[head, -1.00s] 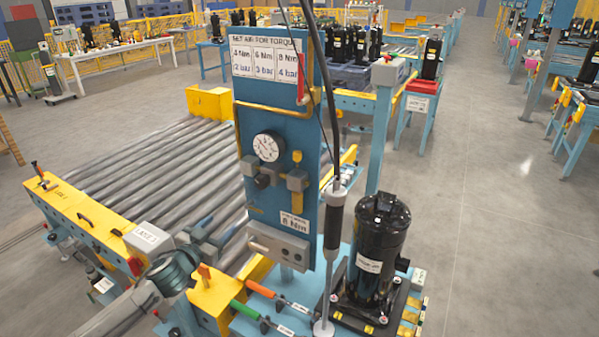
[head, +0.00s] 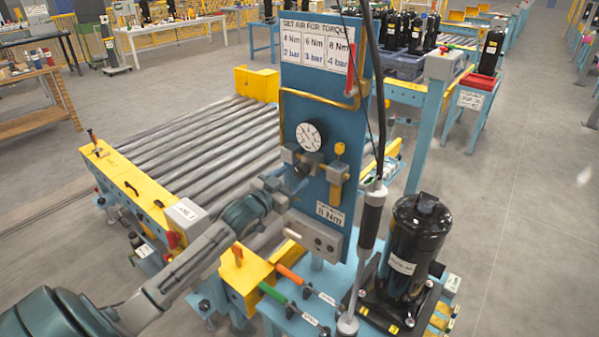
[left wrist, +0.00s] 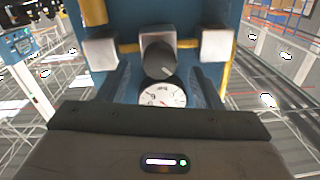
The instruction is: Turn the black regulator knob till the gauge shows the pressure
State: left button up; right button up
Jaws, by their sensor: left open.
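The round white gauge (head: 310,136) is on the blue panel (head: 322,95); its reading is too small to make out. The black regulator knob (left wrist: 159,58) shows in the left wrist view between two pale metal blocks, with the gauge (left wrist: 163,95) nearer the palm. Contact with the knob cannot be told. My right gripper is not in view.
A sign (head: 317,47) pairs 4, 6 and 8 Nm with 2, 3 and 4 bar. A smaller Nm label (head: 330,214) sits lower on the panel. A hanging tool (head: 372,225) and a black compressor (head: 413,245) stand to the right. Rollers (head: 215,150) lie behind my arm.

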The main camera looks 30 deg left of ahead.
aim_at(299, 173)
pick_arm(q)
jog(key=w, duration=0.3)
jog(key=shift+d, duration=0.1)
jog(key=shift+w, duration=0.55)
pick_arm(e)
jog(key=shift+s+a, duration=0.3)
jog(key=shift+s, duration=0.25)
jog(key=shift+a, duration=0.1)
